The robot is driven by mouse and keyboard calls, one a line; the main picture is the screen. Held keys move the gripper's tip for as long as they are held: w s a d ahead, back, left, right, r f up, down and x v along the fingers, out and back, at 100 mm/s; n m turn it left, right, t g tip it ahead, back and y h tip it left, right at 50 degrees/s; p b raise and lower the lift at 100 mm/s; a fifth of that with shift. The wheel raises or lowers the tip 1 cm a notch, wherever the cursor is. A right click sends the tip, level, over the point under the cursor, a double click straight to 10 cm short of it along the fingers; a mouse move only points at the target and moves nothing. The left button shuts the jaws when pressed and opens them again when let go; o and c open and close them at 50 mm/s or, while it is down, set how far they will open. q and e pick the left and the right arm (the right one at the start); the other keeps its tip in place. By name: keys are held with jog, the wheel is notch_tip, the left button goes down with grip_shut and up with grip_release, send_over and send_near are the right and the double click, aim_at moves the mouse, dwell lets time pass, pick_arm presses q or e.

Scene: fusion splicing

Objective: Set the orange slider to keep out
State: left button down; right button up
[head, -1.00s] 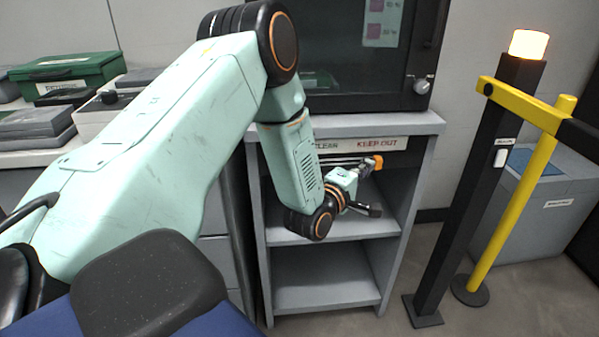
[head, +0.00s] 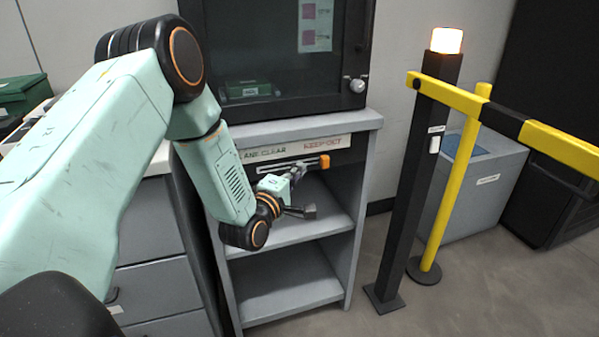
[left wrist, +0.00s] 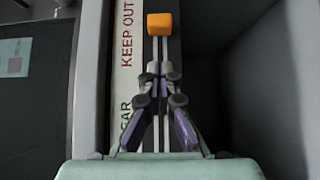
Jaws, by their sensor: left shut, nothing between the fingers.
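The orange slider (head: 325,161) sits on a thin rail (head: 280,166) under the KEEP OUT words of the white label strip (head: 294,149). In the left wrist view the slider (left wrist: 160,24) is beside the KEEP OUT words (left wrist: 127,33), near the top of the picture. My left gripper (head: 301,169) is shut and empty in front of the rail, to the left of the slider. In the left wrist view its fingertips (left wrist: 160,68) meet over the rail, with a visible gap to the slider. My right gripper is out of view.
The rail is on a grey shelf unit (head: 362,220) with open shelves, under a dark cabinet (head: 280,60). To the right stand a black post with a lit lamp (head: 447,40), a yellow barrier arm (head: 450,96) and a yellow post (head: 450,200). Drawers (head: 155,290) are at left.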

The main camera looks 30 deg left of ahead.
pick_arm(q)
jog(key=s+p, duration=0.2)
jog(key=s, duration=0.7)
jog(key=shift+s+d, duration=0.2)
jog(key=shift+d, duration=0.25)
